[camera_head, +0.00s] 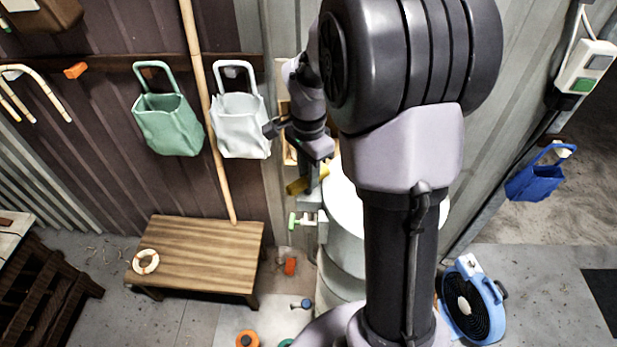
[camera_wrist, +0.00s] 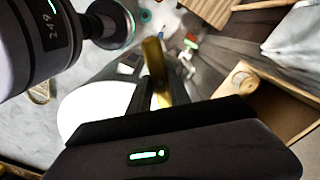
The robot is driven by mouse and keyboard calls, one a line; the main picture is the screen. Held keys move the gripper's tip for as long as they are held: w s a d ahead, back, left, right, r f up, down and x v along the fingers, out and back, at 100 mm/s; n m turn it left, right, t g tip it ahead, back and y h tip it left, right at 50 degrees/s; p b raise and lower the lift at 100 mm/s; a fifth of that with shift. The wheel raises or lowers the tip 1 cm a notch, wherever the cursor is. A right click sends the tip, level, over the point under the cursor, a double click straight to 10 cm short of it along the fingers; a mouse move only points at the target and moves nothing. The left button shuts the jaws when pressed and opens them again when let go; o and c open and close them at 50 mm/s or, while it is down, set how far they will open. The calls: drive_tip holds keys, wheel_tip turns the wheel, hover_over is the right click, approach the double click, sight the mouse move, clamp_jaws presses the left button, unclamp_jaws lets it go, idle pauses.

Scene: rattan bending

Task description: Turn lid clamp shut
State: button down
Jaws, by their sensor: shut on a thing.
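A pale drum (camera_head: 340,262) with a white lid (camera_head: 345,205) stands behind my arm, which hides much of it. The white lid (camera_wrist: 92,112) also shows in the wrist view. A yellow lid clamp handle (camera_head: 297,186) sticks out at the drum's upper left edge. My gripper (camera_head: 312,182) points down there and is shut on the yellow handle. In the wrist view the yellow handle (camera_wrist: 153,58) rises from between the dark jaws of my gripper (camera_wrist: 156,98). The clamp's latch is too small and covered to make out.
A green-and-white tap (camera_head: 302,220) juts out just below the handle. A wooden bench (camera_head: 195,255) stands left of the drum. A white bag (camera_head: 240,125) and a green bag (camera_head: 168,122) hang on the wall. A blue fan (camera_head: 472,300) stands at the right.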

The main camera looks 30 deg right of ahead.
drive_tip(key=m+b, duration=0.3)
drive_tip(key=m, duration=0.2)
drive_tip(key=shift+f, duration=0.1)
drive_tip(key=shift+m+b, duration=0.65)
drive_tip(key=shift+m, duration=0.85)
drive_tip(key=c, duration=1.2)
unclamp_jaws()
wheel_tip(320, 180, up, 18)
drive_tip(key=p, duration=0.4)
drive_tip(key=shift+f, duration=0.15)
